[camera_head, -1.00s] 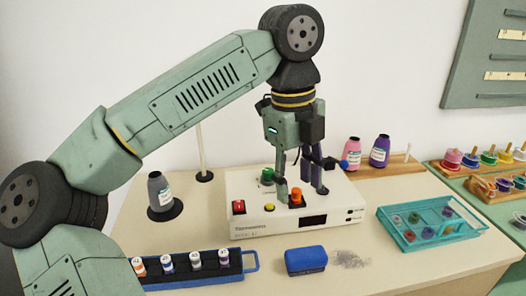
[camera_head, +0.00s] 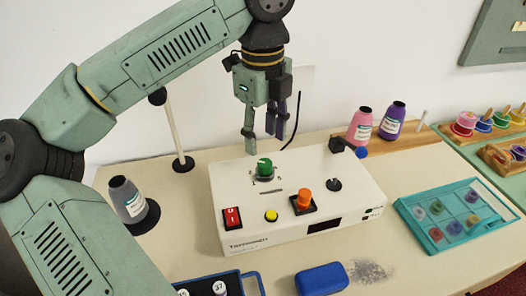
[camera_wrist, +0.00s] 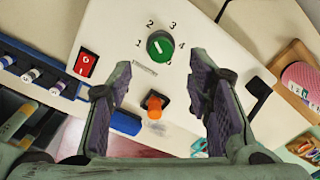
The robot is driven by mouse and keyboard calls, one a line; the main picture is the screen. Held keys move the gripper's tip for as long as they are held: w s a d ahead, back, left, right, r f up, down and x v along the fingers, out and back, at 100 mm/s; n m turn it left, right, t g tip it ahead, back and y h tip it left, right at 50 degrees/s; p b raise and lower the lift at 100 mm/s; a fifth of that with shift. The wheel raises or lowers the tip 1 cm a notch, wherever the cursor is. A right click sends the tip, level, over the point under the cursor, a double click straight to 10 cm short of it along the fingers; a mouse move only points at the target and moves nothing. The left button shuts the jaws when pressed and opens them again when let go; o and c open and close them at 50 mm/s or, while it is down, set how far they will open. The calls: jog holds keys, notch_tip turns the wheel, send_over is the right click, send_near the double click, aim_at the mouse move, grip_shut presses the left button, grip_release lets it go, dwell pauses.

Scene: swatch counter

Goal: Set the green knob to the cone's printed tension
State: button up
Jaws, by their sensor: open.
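The green knob (camera_head: 264,166) stands on top of the white box (camera_head: 232,212), toward its back left. In the wrist view the green knob (camera_wrist: 160,46) has a white pointer line and printed numbers around it; 2, 3 and 4 are readable. My gripper (camera_head: 267,138) is open and empty above the back of the box, close above and behind the knob. In the wrist view its fingers (camera_wrist: 166,95) spread on either side, with the orange knob between them. A grey cone (camera_head: 128,202) stands on a black disc at the left; its label is too small to read.
The box also carries an orange knob (camera_head: 304,198), a red switch (camera_head: 232,217) and a yellow button (camera_head: 271,215). Pink (camera_head: 360,128) and purple (camera_head: 392,120) cones stand behind right. A thin post (camera_head: 174,135) rises at left. A teal tray (camera_head: 430,235) lies right, a blue block (camera_head: 321,279) in front.

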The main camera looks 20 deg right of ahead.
aim_at(264, 162)
notch_tip(264, 162, down, 7)
jog(key=shift+w+r+p, duration=0.1)
jog(key=shift+r+p, duration=0.1)
jog(key=shift+p, duration=0.4)
grip_shut()
